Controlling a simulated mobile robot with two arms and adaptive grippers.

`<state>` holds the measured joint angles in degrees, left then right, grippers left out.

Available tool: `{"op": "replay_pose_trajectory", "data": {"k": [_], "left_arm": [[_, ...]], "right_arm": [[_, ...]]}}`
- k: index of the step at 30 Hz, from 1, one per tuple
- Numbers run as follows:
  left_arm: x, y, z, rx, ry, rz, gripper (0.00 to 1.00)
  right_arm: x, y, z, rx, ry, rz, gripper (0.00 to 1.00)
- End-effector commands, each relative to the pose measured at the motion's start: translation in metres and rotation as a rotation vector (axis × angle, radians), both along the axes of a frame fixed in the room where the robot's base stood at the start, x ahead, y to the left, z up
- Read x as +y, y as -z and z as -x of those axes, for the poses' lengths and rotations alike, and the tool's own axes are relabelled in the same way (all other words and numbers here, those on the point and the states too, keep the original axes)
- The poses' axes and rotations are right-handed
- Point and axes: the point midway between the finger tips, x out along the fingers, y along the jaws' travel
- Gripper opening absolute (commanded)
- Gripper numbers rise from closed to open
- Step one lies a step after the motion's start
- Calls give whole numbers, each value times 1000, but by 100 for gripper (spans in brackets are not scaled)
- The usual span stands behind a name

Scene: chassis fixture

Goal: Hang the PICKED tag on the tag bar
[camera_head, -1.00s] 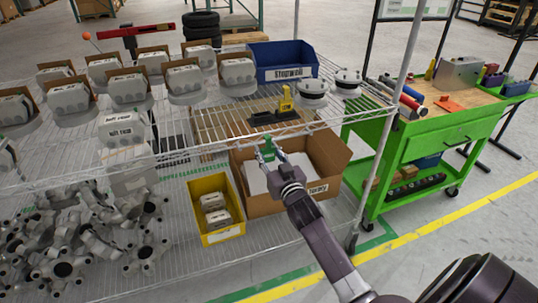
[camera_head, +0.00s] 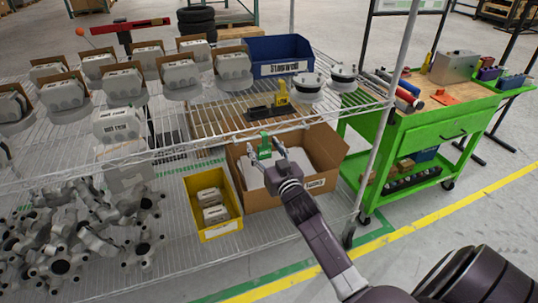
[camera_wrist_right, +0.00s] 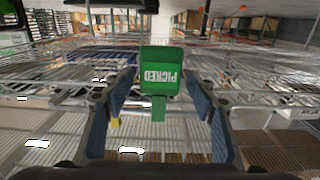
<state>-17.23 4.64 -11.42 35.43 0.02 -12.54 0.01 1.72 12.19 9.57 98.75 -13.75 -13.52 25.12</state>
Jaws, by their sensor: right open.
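The green PICKED tag (camera_head: 265,147) hangs at the front edge of the wire shelf, beside the thin rail (camera_head: 238,138) that looks like the tag bar. In the right wrist view the tag (camera_wrist_right: 161,72) shows its white lettering upside down. My right gripper (camera_head: 276,160) is just in front of the tag. In the wrist view its fingers (camera_wrist_right: 160,95) are spread on both sides of the tag, with a gap on each side. How the tag's top meets the bar is too small to tell. My left gripper is not in view.
Below the shelf edge are an open cardboard box (camera_head: 262,198) and a yellow bin (camera_head: 221,230). A blue bin (camera_head: 282,70) and several boxed parts stand on the upper shelf. A shelf post (camera_head: 376,150) and a green cart (camera_head: 435,133) are to the right.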

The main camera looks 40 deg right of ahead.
Motion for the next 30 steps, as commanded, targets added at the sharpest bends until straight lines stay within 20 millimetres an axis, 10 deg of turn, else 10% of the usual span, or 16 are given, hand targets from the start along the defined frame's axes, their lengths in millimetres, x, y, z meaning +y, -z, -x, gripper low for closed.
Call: {"op": "replay_pose_trajectory", "data": {"k": [16, 30], "left_arm": [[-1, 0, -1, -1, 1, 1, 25], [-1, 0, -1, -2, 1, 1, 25]], "right_arm": [[23, 2, 96, 3, 1, -1, 52], [28, 9, 112, 16, -1, -4, 52]]}}
